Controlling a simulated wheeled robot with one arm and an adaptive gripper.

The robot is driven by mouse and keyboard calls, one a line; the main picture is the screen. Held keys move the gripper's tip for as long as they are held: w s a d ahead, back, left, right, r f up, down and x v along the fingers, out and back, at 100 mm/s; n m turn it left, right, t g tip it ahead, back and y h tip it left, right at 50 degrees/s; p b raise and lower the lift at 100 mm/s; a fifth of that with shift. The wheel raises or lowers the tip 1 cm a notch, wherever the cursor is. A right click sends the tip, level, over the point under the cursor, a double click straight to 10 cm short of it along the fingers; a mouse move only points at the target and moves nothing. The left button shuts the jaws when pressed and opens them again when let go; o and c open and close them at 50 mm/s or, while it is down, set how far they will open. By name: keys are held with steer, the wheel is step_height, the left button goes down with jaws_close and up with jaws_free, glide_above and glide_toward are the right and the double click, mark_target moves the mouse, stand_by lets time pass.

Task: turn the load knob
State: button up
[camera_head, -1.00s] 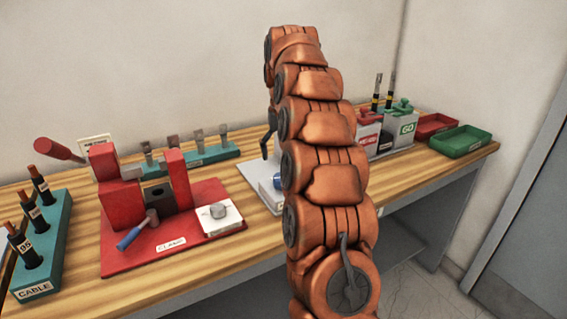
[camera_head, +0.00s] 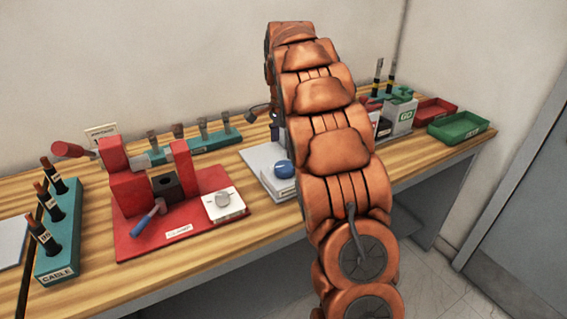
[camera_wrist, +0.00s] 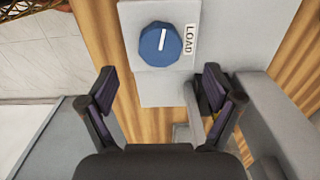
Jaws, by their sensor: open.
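The load knob is a blue, many-sided dial with a white pointer line. In the wrist view the load knob (camera_wrist: 160,44) sits at the top centre on a light grey panel, beside a label reading LOAD (camera_wrist: 189,39). The pointer runs nearly straight up and down in that view. In the head view the knob (camera_head: 284,169) shows just left of my arm, on the grey unit (camera_head: 262,155). My gripper (camera_wrist: 157,90) is open and empty, with its fingers apart and the knob beyond the fingertips. In the head view my arm hides the gripper.
Left of the grey unit stands a red clamp fixture (camera_head: 205,240) with a white box and silver knob (camera_head: 223,199). A teal cable rack (camera_head: 60,250) is farther left. Red (camera_head: 436,108) and green (camera_head: 458,132) trays lie at the right end of the bench.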

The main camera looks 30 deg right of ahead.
mark_target(283, 166)
steer(key=shift+f+p, duration=0.9)
steer(key=shift+f, duration=2.75)
steer(key=c, duration=1.1)
